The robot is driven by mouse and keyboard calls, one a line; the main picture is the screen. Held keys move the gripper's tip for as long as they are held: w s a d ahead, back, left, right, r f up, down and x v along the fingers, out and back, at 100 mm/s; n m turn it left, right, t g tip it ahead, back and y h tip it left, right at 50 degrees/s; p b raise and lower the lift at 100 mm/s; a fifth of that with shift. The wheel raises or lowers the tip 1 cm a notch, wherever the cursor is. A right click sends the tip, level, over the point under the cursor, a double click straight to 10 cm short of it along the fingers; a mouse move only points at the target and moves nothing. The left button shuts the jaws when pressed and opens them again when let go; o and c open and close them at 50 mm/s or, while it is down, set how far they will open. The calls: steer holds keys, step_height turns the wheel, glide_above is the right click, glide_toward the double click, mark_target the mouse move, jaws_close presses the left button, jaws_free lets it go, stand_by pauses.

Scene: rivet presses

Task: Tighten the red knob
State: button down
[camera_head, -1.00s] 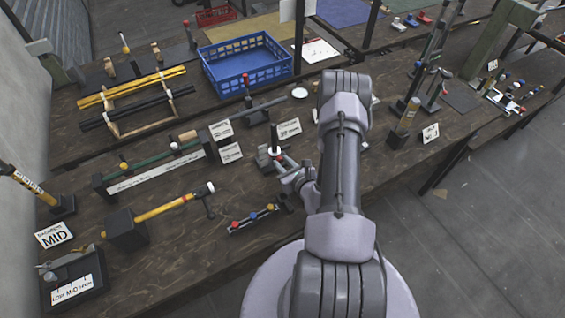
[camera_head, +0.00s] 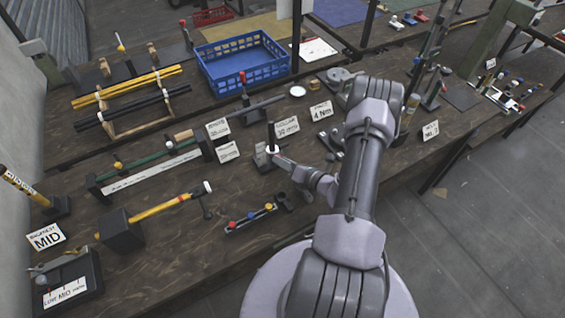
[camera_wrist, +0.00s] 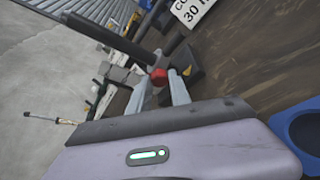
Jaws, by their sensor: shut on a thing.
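A small red knob (camera_wrist: 160,77) sits at the foot of a black handle in the wrist view. My gripper (camera_wrist: 160,88) has its two pale fingers on either side of this knob, shut on it. In the head view my gripper (camera_head: 275,153) reaches to the base of the upright black handle (camera_head: 272,134), beside the collar sign. The red knob is too small to make out clearly there. A dark bar nearer the front edge carries another red piece (camera_head: 232,224), a blue one and an orange one.
Signs (camera_head: 287,126) stand behind my gripper. A blue basket (camera_head: 242,65) is at the back. Part of a blue ring-shaped thing (camera_wrist: 300,128) shows close by in the wrist view.

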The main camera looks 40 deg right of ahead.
steer(key=shift+m, duration=0.3)
stand_by(0.4)
steer(key=c, duration=1.2)
jaws_free()
steer(key=p+v, duration=0.2)
steer(key=v, duration=1.5)
steer(key=shift+s+d+f, duration=0.1)
steer(key=shift+s+d, duration=0.05)
steer(key=shift+s, duration=0.05)
steer(key=shift+w, duration=0.1)
